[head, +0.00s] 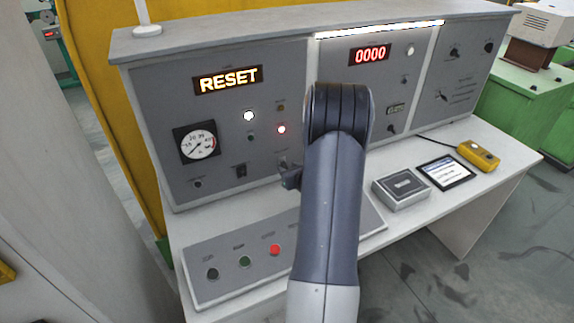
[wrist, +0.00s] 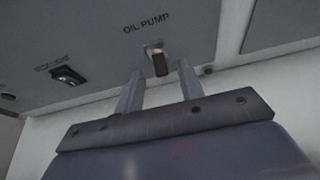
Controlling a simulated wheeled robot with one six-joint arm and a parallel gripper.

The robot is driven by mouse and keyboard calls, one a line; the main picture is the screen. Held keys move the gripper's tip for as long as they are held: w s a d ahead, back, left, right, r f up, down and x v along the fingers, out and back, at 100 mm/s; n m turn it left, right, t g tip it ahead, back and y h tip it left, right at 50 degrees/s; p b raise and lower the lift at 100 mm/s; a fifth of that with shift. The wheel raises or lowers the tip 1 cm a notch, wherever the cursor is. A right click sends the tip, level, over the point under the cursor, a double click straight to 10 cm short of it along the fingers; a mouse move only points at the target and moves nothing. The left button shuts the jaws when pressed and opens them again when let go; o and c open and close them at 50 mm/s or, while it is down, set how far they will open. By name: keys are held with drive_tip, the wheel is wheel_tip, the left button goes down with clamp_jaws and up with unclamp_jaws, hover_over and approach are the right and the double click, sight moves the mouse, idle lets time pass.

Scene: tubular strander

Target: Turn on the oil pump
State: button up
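In the wrist view, the OIL PUMP label (wrist: 146,23) is on the grey panel, with a small toggle switch (wrist: 157,61) below it. The switch has a dark lever on a light mount. My gripper (wrist: 159,78) is open, with its two fingers apart just below the switch, one to each side of it. Nothing is held between them. Whether a finger touches the lever cannot be told. In the head view, my gripper (head: 289,178) is at the lower panel, partly behind my arm, and the switch there is hard to make out.
A black rocker switch (wrist: 68,76) is left of the oil pump switch; the panel's lower edge meets the white desk. In the head view, a RESET display (head: 228,80), gauge (head: 197,145) and lit red lamp (head: 281,129) are on the panel. A button box (head: 225,285) is in front.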

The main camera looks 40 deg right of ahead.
drive_tip(key=shift+x, duration=0.9)
drive_tip(key=shift+c, duration=0.5)
drive_tip(key=shift+r, duration=0.1)
clamp_jaws()
